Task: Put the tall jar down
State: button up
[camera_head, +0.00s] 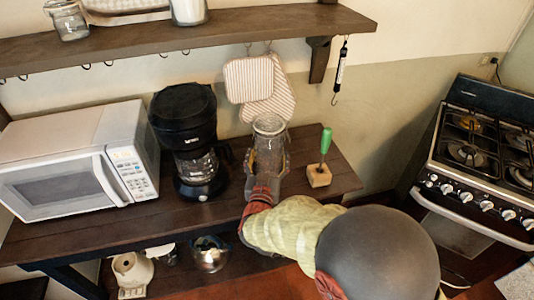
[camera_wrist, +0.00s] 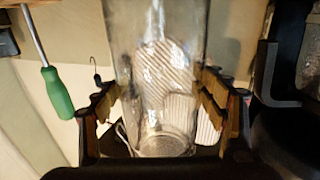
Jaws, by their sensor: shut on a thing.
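The tall jar (camera_head: 269,130) is clear glass with a wide round mouth. It appears upright over the wooden counter, between the coffee maker and the green-handled tool. My gripper (camera_head: 267,158) is shut on the jar, with one finger on each side of its glass. In the wrist view the jar (camera_wrist: 160,50) fills the middle, between the fingers of my gripper (camera_wrist: 157,88). Striped cloth shows through the glass. The gripper hides the jar's base in the head view, so I cannot tell whether it touches the counter (camera_head: 338,178).
A black coffee maker (camera_head: 186,115) stands close on the left, beside a white microwave (camera_head: 65,160). A green-handled tool (camera_head: 326,142) stands in a wooden block (camera_head: 319,176) on the right. Striped potholders (camera_head: 250,80) hang behind, under the wall shelf (camera_head: 240,32). A stove (camera_head: 470,170) is far right.

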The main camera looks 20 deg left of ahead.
jog(key=shift+a+f, duration=0.1)
jog(key=shift+f, duration=0.45)
jog(key=shift+f+b, duration=0.1)
jog(key=shift+b, duration=0.2)
jog(key=o, duration=2.1)
jog(key=shift+s+f, duration=0.1)
jog(key=shift+f, duration=0.15)
jog(key=shift+r, duration=0.15)
jog(key=shift+s, duration=0.25)
jog(key=s+p, duration=0.1)
jog(key=s, duration=0.2)
jog(key=s+d+p, duration=0.1)
jog(key=s, duration=0.3)
jog(key=s+d+p, duration=0.1)
jog(key=s, duration=0.3)
jog(key=shift+s, duration=0.2)
